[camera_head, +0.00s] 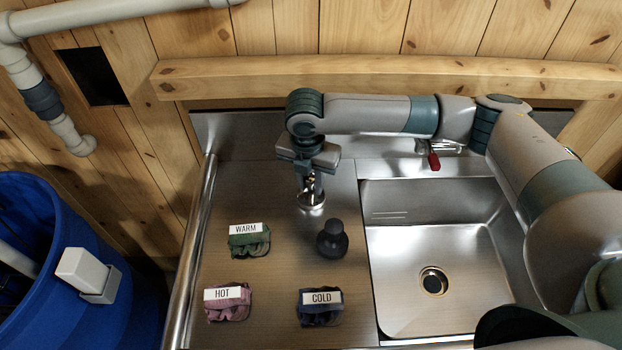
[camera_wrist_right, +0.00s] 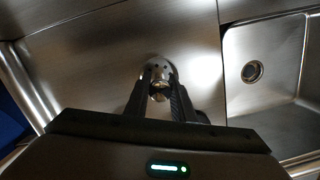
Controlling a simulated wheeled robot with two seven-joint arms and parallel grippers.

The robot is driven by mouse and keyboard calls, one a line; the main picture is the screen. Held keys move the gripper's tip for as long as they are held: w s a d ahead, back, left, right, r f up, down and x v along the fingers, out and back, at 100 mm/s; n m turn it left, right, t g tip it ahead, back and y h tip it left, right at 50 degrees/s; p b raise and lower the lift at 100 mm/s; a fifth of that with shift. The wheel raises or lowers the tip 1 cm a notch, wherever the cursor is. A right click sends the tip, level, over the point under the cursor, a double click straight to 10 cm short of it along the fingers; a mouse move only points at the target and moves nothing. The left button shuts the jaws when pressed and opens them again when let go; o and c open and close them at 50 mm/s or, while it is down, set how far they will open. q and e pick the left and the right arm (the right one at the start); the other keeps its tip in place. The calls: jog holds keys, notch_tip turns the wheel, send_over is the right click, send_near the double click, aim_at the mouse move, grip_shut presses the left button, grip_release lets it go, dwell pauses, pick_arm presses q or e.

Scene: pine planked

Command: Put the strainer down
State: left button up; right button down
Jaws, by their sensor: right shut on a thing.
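The strainer (camera_head: 311,200) is a small shiny metal piece with a round perforated base, at the back of the counter left of the sink. My right gripper (camera_head: 309,182) is above it, pointing down, and shut on its upper part. In the right wrist view the strainer (camera_wrist_right: 158,70) sits between the two fingertips of the right gripper (camera_wrist_right: 160,88). Its base is close to the counter surface; I cannot tell whether it touches. My left gripper is not in view.
A black stopper (camera_head: 332,240) stands on the counter (camera_head: 275,285). Cloths labelled WARM (camera_head: 249,240), HOT (camera_head: 228,302) and COLD (camera_head: 320,307) lie nearby. The steel sink (camera_head: 400,270) with its drain is to the right, with a red-handled tap (camera_head: 434,161) behind. A blue barrel (camera_head: 40,220) stands left.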

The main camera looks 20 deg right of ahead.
aim_at(309, 199)
jog(key=shift+f, duration=0.15)
jog(key=c, duration=1.5)
grip_release()
jog(key=r+b, duration=0.1)
jog(key=r, duration=0.2)
jog(key=r+b, duration=0.1)
jog(key=r, duration=0.3)
jog(key=r+b, duration=0.1)
jog(key=r, duration=0.2)
jog(key=shift+s+a+r, duration=0.25)
jog(key=shift+s+a, duration=0.15)
jog(key=shift+s+r, duration=0.15)
jog(key=shift+r, duration=0.75)
jog(key=shift+s+f, duration=0.1)
